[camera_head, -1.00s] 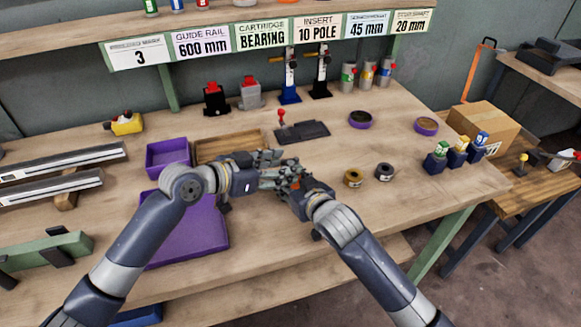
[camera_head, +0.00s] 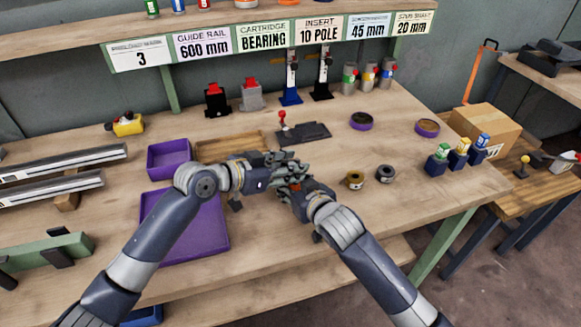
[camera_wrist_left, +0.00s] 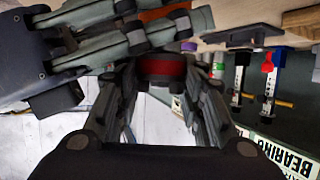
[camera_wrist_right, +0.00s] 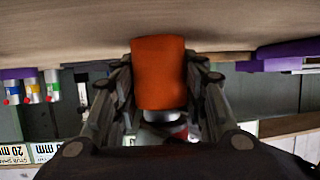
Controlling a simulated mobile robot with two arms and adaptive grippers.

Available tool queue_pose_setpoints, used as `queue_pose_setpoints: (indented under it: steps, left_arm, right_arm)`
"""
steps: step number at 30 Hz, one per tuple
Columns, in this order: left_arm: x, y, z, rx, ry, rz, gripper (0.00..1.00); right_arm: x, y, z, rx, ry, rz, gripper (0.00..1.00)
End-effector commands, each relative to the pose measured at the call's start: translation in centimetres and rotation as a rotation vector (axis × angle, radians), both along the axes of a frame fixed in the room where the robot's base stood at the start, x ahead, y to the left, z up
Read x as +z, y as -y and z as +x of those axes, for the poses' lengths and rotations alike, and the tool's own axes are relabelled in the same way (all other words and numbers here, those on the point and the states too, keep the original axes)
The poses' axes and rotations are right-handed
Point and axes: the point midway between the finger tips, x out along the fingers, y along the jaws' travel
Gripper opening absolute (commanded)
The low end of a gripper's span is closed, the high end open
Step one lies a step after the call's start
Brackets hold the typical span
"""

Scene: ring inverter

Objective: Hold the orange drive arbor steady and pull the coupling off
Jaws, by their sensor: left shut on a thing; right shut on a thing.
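The orange drive arbor (camera_wrist_right: 160,72) is upright in the right wrist view, between the fingers of my right gripper (camera_head: 291,188), which is shut on it. A silver shaft and a reddish part show just beyond the arbor's end there. The coupling (camera_wrist_left: 163,68), dark with a red band, sits between the fingers of my left gripper (camera_head: 292,168), which is shut on it. In the head view the two grippers meet close together above the bench, and their fingers hide most of both parts. Whether the coupling is still seated on the arbor cannot be told.
A shallow wooden tray (camera_head: 229,147) and purple bins (camera_head: 168,158) lie on the left. A black plate with a red knob (camera_head: 303,132) lies behind the grippers. Two small rings (camera_head: 353,180) lie on the right. The bench at front right is clear.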

Motion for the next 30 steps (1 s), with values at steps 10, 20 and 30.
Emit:
queue_pose_setpoints:
  steps: [10, 20, 30]
  left_arm:
    - [6.7, 0.0, 0.1, -0.001, 0.011, -0.003, 0.04]
    - [9.9, 0.0, 0.0, 0.0, 0.004, -0.002, 0.04]
    - [9.9, 0.0, 0.0, 0.001, 0.004, -0.002, 0.04]
  right_arm:
    - [-0.2, 0.1, 0.0, -0.001, -0.004, -0.001, 0.03]
    - [-0.2, 0.1, 0.0, -0.002, -0.004, -0.002, 0.03]
    - [-0.2, 0.1, 0.0, -0.001, -0.004, -0.001, 0.63]
